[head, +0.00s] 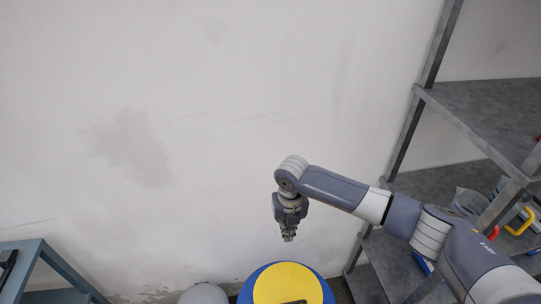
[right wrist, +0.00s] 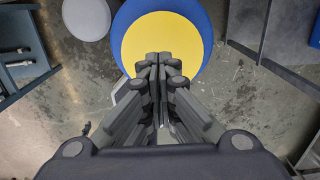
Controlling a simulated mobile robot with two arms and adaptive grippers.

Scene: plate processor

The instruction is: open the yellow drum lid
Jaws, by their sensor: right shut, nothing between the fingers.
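The drum is blue (head: 328,292) with a round yellow lid (head: 285,284) on top, at the bottom of the head view. A dark bar-like piece lies on the lid at the picture's lower edge. The lid (right wrist: 180,40) and the blue drum rim (right wrist: 122,20) also show in the right wrist view. My right gripper (head: 289,238) is shut and empty, pointing down above the drum. In the right wrist view my right gripper (right wrist: 160,62) covers the near part of the lid. The lid lies flat on the drum. My left gripper is not in view.
A grey shelf rack (head: 470,110) with tools stands on the right. A blue-grey frame (head: 45,262) stands at lower left. A round grey object (head: 204,294) is beside the drum. A pale wall (head: 200,130) is behind.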

